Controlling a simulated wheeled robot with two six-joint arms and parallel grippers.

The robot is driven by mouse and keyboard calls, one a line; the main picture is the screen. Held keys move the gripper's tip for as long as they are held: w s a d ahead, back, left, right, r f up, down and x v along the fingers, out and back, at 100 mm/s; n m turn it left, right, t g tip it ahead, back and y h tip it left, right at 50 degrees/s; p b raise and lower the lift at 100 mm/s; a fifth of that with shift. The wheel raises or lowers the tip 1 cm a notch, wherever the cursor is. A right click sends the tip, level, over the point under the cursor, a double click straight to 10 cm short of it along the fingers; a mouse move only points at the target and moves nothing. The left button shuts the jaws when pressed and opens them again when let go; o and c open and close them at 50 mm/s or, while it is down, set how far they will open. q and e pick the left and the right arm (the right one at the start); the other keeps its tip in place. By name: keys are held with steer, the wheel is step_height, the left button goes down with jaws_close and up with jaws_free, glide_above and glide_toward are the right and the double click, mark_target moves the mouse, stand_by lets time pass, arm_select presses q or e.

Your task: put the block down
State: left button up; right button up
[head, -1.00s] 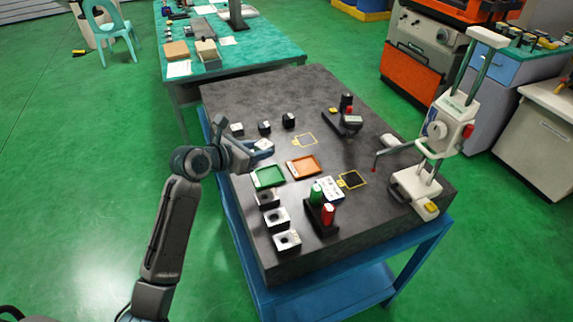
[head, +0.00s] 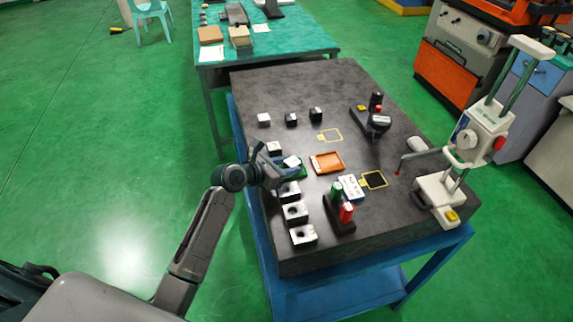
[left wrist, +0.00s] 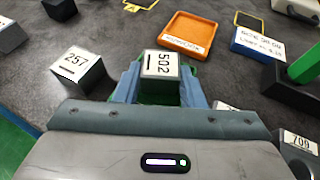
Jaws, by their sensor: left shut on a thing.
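My left gripper (head: 277,168) is shut on a small pale block (head: 292,161). In the left wrist view the block (left wrist: 160,66) reads 502 and sits between the blue fingers (left wrist: 157,85). The gripper is over the green tray (head: 303,172), which it mostly hides. Green also shows under the block in the left wrist view, but I cannot tell whether the block touches the tray. Another block (left wrist: 80,70), marked 257, stands left of the fingers. My right gripper is not in view.
An orange tray (head: 327,162) lies right of the green tray. A stand (head: 340,213) with green and red cylinders is near. A height gauge (head: 465,150) stands at the right. The back of the dark table (head: 300,85) is clear.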

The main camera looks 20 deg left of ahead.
arm_select(q)
steer(key=o, duration=0.9)
steer(key=shift+f, duration=0.1)
steer(key=o, duration=0.3)
steer(key=shift+o, duration=0.2)
steer(key=shift+s+a+r, duration=0.25)
steer(key=shift+s+r, duration=0.05)
steer(key=shift+s, duration=0.05)
steer(key=b+v, duration=0.1)
steer(key=v, duration=1)
steer(key=shift+b, duration=0.4)
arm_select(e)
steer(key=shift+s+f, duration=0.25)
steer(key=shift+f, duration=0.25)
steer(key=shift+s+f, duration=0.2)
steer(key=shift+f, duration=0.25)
